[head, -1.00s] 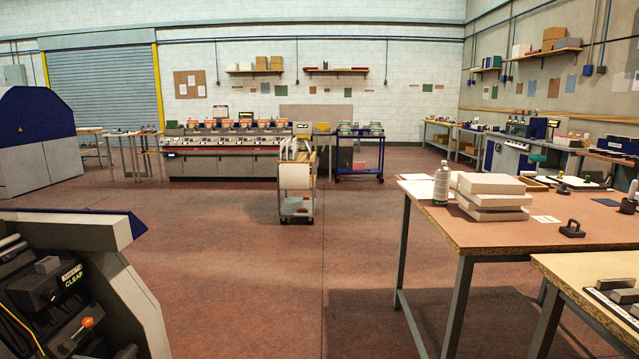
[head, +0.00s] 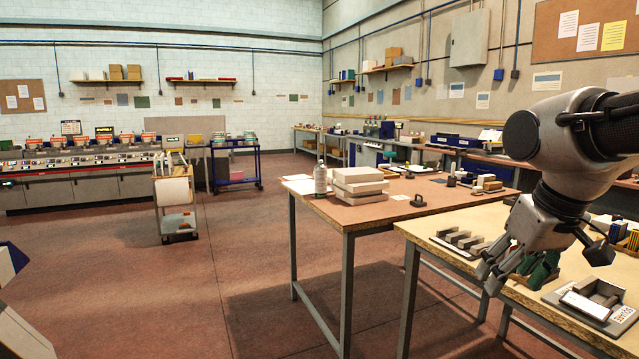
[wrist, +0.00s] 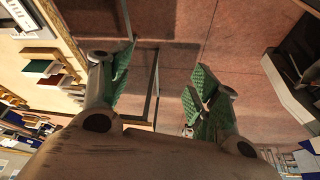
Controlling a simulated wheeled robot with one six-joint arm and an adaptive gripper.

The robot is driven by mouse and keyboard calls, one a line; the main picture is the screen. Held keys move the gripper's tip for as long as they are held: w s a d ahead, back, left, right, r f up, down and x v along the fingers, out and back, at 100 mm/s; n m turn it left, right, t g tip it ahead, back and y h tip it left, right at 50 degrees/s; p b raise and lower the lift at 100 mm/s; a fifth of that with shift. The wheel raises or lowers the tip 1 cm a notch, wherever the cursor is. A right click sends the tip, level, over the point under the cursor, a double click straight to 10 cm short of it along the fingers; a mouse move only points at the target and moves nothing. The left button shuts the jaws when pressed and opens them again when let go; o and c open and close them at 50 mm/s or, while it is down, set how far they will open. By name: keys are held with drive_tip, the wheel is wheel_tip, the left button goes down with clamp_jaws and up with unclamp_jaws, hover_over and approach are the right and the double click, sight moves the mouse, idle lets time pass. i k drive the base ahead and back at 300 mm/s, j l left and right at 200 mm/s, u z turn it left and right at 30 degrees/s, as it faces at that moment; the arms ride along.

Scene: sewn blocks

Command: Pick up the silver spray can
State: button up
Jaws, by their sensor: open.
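The silver spray can (head: 320,178) stands upright on the far table with the brown-red top (head: 375,213), near its left end. It has a pale label band and stands just left of a stack of sewn blocks (head: 358,186). My gripper (head: 497,278) is at the right of the head view, over the front edge of the nearer wooden table, well apart from the can. In the wrist view its green-padded fingers (wrist: 158,88) are spread with nothing between them. I cannot make out the can in the wrist view.
The nearer wooden table (head: 425,232) holds grey blocks and fixtures (head: 600,300) below my arm. A black-handled tool (head: 418,200) lies right of the stack. A white-loaded trolley (head: 175,200) stands at left. The floor (head: 240,260) left of the tables is clear.

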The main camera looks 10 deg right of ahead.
sight(321, 170)
drive_tip(key=i+j, duration=0.1)
drive_tip(key=i, duration=0.45)
drive_tip(key=i+j+z, duration=0.1)
drive_tip(key=i, duration=0.45)
drive_tip(key=i+j, duration=0.15)
drive_tip(key=i, duration=0.4)
drive_tip(key=i+j, duration=0.15)
drive_tip(key=i, duration=0.35)
drive_tip(key=i+j+z, duration=0.1)
drive_tip(key=i, duration=0.45)
